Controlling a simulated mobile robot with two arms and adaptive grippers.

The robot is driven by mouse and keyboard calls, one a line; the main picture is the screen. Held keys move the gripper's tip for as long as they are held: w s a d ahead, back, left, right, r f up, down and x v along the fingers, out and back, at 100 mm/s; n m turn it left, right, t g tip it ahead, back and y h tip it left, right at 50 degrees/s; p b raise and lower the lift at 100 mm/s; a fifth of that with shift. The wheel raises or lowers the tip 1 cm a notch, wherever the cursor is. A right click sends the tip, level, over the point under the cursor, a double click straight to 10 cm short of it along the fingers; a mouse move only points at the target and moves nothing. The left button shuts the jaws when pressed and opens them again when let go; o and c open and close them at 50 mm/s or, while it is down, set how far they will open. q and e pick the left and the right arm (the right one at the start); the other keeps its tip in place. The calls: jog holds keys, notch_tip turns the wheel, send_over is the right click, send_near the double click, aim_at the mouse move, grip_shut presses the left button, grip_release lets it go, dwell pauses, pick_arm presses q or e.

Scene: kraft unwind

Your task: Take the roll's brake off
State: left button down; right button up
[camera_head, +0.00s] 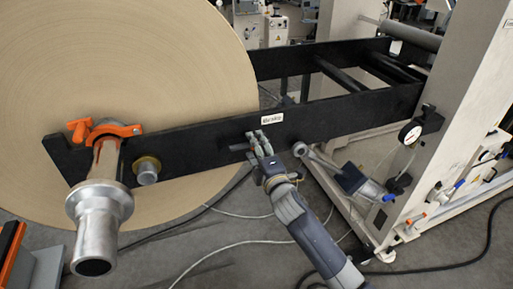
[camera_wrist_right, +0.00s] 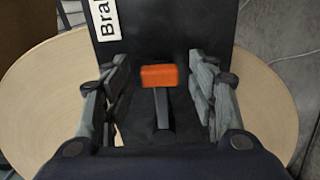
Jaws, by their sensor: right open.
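The large kraft roll (camera_head: 140,60) sits on its shaft beside the black side arm (camera_head: 200,140). A label (camera_head: 272,119) on the arm shows in the right wrist view too (camera_wrist_right: 104,18), where its cropped text starts "Bra". Below it, the brake lever has an orange grip (camera_wrist_right: 158,76) on a dark stem. My right gripper (camera_head: 258,142) is at the arm's face under the label. In the wrist view the open fingers (camera_wrist_right: 160,95) stand on both sides of the lever, with visible gaps. In the head view the orange grip is hidden. My left gripper is not in view.
An orange clamp (camera_head: 112,132) sits over the shaft, with its silver end (camera_head: 98,215) sticking out. A silver-ended rod fitting (camera_head: 320,160) stands right of my gripper. A beige frame (camera_head: 460,110) with a gauge (camera_head: 410,132) stands at right. Cables cross the floor.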

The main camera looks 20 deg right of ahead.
grip_shut()
jog(key=r+n+p, duration=0.2)
jog(key=n+p, duration=0.1)
jog(key=a+r+n+p, duration=0.1)
jog(key=r+n+p, duration=0.1)
jog(key=n+p, duration=0.1)
jog(key=a+r+n+p, duration=0.1)
jog(key=r+n+p, duration=0.1)
jog(key=r+p, duration=0.1)
jog(key=shift+a+n, duration=0.25)
jog(key=shift+n, duration=0.15)
jog(key=shift+s+a+r+n+p, duration=0.1)
jog(key=shift+a+r+n+p, duration=0.2)
jog(key=shift+a+n+p, duration=0.45)
jog(key=shift+w+a+r+n+p, duration=0.1)
jog(key=shift+a+r+n+p, duration=0.25)
jog(key=shift+n+p, duration=0.6)
jog(key=shift+s+a+r+n+p, duration=0.1)
jog(key=shift+a+r+n+p, duration=0.1)
jog(key=shift+a+n+p, duration=0.6)
jog(key=shift+d, duration=0.1)
grip_release()
